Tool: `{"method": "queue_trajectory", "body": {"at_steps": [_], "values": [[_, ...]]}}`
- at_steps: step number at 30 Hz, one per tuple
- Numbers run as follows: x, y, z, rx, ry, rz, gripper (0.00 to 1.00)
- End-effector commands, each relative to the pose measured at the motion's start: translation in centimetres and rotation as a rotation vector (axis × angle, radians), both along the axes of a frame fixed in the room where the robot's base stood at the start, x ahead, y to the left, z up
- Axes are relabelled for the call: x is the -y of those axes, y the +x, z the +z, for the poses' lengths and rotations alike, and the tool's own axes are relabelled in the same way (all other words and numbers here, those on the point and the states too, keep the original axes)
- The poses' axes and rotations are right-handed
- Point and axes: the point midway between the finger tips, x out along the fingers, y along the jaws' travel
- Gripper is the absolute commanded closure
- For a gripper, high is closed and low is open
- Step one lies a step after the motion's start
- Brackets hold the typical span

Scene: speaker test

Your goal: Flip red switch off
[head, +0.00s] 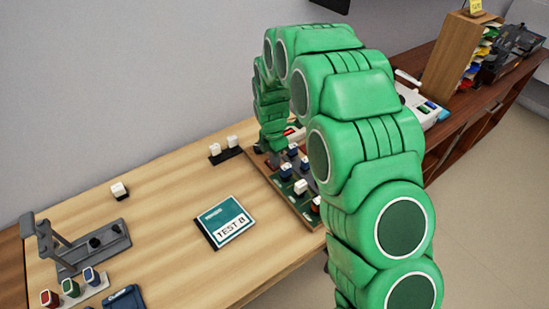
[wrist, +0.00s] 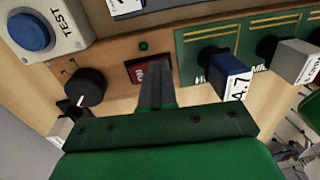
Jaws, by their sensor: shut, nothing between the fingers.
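The red switch (wrist: 137,71) is a dark red rocker in a black frame, set in a wooden panel in the wrist view. My gripper (wrist: 157,76) is shut and empty. Its fingertips overlap the right part of the switch and hide some of it; I cannot tell whether they touch it or which way the rocker is tipped. A small green light (wrist: 143,45) sits just above the switch.
A black knob (wrist: 85,87) and a blue TEST button (wrist: 31,32) are left of the switch. A blue plug (wrist: 215,65) labelled A.7 stands close to the right, with a grey one (wrist: 294,61) beyond. A TEST booklet (head: 225,222) lies on the table (head: 165,225).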

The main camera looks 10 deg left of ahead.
Motion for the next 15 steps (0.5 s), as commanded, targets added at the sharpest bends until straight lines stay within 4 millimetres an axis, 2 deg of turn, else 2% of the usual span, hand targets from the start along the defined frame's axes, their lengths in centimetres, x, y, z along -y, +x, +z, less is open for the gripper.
{"method": "queue_trajectory", "body": {"at_steps": [15], "values": [[-0.75,0.86,-0.06,0.002,0.001,0.0,1.0]]}}
